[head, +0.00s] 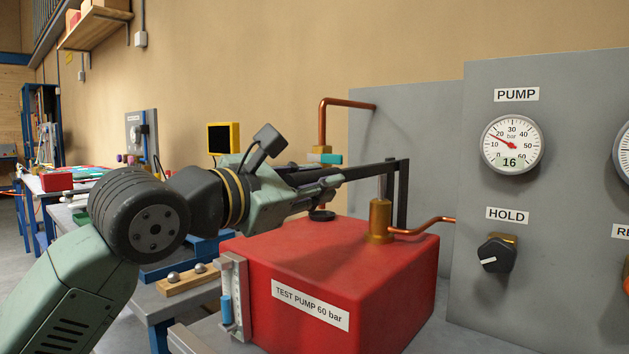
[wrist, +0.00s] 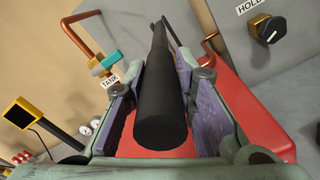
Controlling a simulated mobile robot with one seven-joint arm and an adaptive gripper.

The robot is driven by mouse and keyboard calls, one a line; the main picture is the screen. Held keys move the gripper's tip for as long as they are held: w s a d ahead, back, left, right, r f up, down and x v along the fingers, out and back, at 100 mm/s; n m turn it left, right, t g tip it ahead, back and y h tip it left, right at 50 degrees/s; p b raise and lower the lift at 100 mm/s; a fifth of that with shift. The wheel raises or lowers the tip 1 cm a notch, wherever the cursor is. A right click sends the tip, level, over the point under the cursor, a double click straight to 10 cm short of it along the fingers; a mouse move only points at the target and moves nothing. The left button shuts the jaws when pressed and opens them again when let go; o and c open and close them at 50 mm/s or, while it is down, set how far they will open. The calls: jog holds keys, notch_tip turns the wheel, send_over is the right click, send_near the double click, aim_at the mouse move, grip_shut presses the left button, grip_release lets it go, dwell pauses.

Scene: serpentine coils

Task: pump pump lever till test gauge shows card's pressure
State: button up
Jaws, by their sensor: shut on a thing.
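The red test pump (head: 330,275), labelled "TEST PUMP 60 bar", stands in the middle of the head view. Its dark pump lever (head: 372,171) runs roughly level, rising slightly to the right, to a linkage above the brass fitting. My gripper (head: 325,187) is shut on the lever's left end. In the wrist view the black lever grip (wrist: 160,108) lies between the jaws of my gripper (wrist: 165,78). The round gauge (head: 512,144) under the PUMP label has a red needle and a digital readout of 16, in bar. I cannot make out a pressure card.
A black HOLD knob (head: 496,254) sits on the grey panel (head: 560,275) at right. A teal-handled TANK valve (wrist: 103,65) is on a copper pipe. A yellow-framed screen (head: 223,138) stands behind my arm.

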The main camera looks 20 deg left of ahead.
grip_shut()
jog(key=r+g+p, duration=0.1)
jog(key=r+p, duration=0.2)
jog(key=r+g+p, duration=0.1)
jog(key=r+p, duration=0.1)
jog(key=p, duration=0.1)
jog(key=shift+w+d+r+y, duration=0.1)
jog(key=shift+w+r+y, duration=0.1)
jog(key=shift+r+y, duration=0.2)
jog(key=shift+w+r+g+p, duration=0.1)
jog(key=shift+r+g+p, duration=0.25)
jog(key=shift+p, duration=0.25)
jog(key=o, duration=0.9)
grip_release()
jog(key=shift+f, duration=0.15)
jog(key=shift+d, duration=0.2)
jog(key=shift+a, duration=0.1)
